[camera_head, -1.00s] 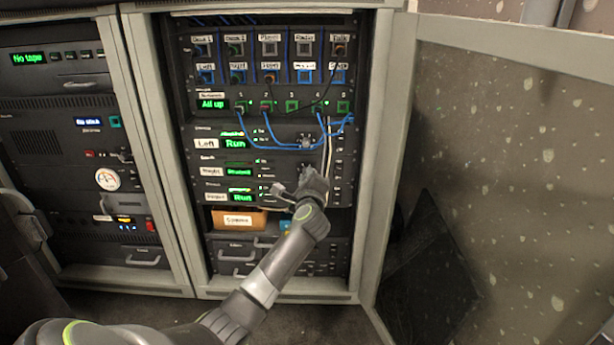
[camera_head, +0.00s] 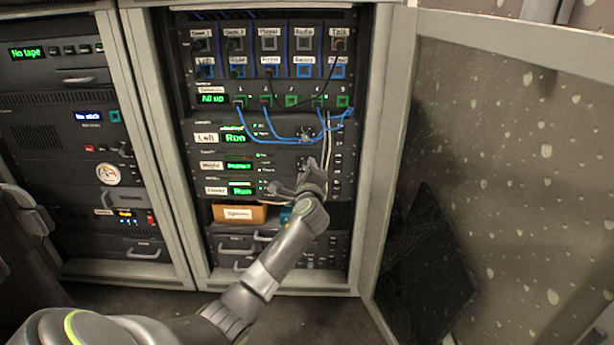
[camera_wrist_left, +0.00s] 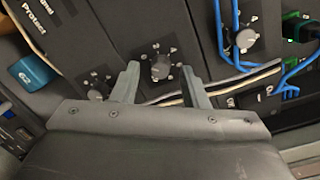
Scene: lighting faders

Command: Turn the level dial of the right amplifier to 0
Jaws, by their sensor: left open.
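The right amplifier (camera_head: 211,166) is the middle of three stacked dark units in the rack; its green display appears to read Protect, a word partly seen in the left wrist view (camera_wrist_left: 36,22). Its level dial (camera_wrist_left: 160,67) is a dark round knob with small marks around it. My left gripper (camera_wrist_left: 159,72) is open, with one finger on each side of this dial; whether the fingers touch it I cannot tell. In the head view my left gripper (camera_head: 313,178) covers that dial. My right gripper is not in view.
The upper amplifier, labelled Left (camera_head: 205,137), has its own dial (camera_wrist_left: 244,38), with blue cables (camera_wrist_left: 222,30) beside it. A lower unit's dial (camera_wrist_left: 97,88) lies left of my fingers. Pale cables (camera_wrist_left: 225,82) run close by the right finger. An open cabinet door (camera_head: 500,180) stands at right.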

